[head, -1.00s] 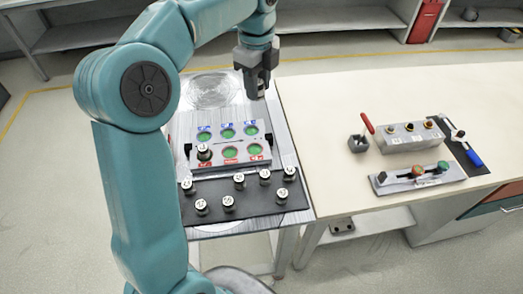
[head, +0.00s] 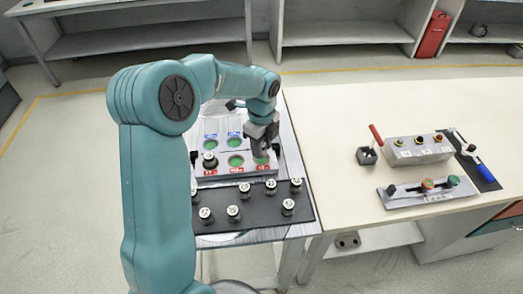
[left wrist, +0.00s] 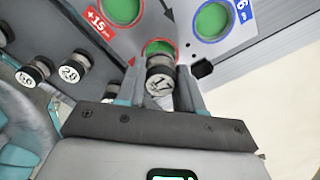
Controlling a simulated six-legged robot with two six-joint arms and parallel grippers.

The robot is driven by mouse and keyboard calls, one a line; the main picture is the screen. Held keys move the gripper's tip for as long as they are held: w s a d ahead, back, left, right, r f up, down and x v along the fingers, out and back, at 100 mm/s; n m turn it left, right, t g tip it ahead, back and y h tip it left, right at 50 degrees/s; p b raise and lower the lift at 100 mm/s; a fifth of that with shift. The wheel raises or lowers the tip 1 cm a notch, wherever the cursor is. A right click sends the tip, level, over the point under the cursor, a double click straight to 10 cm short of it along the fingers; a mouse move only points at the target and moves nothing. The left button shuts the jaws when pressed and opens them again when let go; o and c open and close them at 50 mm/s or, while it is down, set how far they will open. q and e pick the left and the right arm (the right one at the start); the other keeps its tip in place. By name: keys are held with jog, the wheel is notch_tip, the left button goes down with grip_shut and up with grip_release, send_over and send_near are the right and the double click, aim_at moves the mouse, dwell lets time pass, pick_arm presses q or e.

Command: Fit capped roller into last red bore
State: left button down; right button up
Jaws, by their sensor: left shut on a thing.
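My left gripper (head: 262,152) is over the front right corner of the bore block (head: 207,182). In the left wrist view it is shut on a dark roller with a white cap marked 17 (left wrist: 160,84). The roller is at the right red-ringed bore (left wrist: 160,47), whose green inside shows beyond it; I cannot tell whether its lower end is inside. The middle red bore (head: 236,160) is empty. A capped roller (head: 209,160) stands at the left red bore. My right gripper is out of view.
Several capped rollers (head: 288,207) stand on the black mat (head: 265,215) in front of the block. Blue-ringed bores (head: 235,143) in the back row look empty. A bench (head: 330,105) with a grey fixture (head: 418,150) and a red-handled tool (head: 376,135) is at right.

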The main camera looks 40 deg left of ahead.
pick_arm(q)
notch_tip(320, 180, down, 3)
jog(key=shift+r, duration=0.2)
jog(key=c, duration=0.7)
grip_release()
jog(key=shift+f, duration=0.15)
jog(key=shift+r, duration=0.35)
notch_tip(320, 180, up, 12)
jog(key=shift+f, duration=0.1)
